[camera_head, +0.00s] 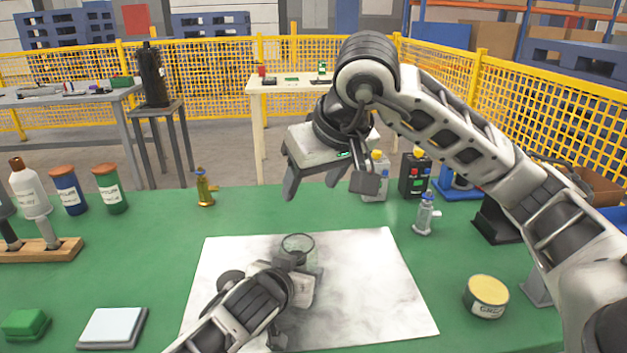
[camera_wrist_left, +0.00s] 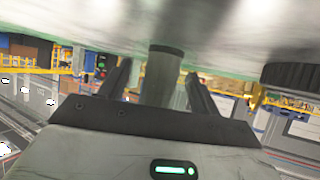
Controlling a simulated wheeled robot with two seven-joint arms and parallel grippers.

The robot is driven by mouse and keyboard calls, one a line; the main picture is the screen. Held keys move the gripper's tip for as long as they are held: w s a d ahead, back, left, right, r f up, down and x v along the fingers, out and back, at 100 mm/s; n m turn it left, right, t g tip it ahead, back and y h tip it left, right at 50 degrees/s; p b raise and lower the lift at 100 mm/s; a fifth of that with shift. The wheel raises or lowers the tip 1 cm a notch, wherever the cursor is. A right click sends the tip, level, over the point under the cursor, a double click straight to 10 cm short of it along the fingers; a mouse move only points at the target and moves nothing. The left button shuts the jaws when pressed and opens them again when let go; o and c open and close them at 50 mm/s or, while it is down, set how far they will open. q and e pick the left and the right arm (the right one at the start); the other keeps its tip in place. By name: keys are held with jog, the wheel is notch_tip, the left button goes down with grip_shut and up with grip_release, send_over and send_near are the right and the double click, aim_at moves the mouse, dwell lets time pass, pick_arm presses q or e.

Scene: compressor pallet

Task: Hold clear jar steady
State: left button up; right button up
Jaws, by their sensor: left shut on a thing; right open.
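The clear jar (camera_head: 298,242) stands on the white sheet (camera_head: 375,275) in the middle of the green table. Its round rim shows in the head view; my left gripper hides its lower part. My left gripper (camera_head: 291,260) comes in low from the front and is shut on the jar. In the left wrist view the jar (camera_wrist_left: 163,75) sits between the two fingers, with the picture turned over and the table at the top. My right gripper (camera_head: 312,188) is open and empty, pointing down above and behind the jar.
A yellow-topped tin (camera_head: 487,294) stands right of the sheet. Brass (camera_head: 205,187) and silver (camera_head: 426,213) valve fittings stand farther back. Bottles (camera_head: 66,190) and a wooden rack (camera_head: 42,250) are at left. A pale pad (camera_head: 113,327) and green block (camera_head: 25,323) lie front left.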

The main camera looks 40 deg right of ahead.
pick_arm(q)
jog(key=o, duration=0.8)
jog(key=shift+o, duration=0.2)
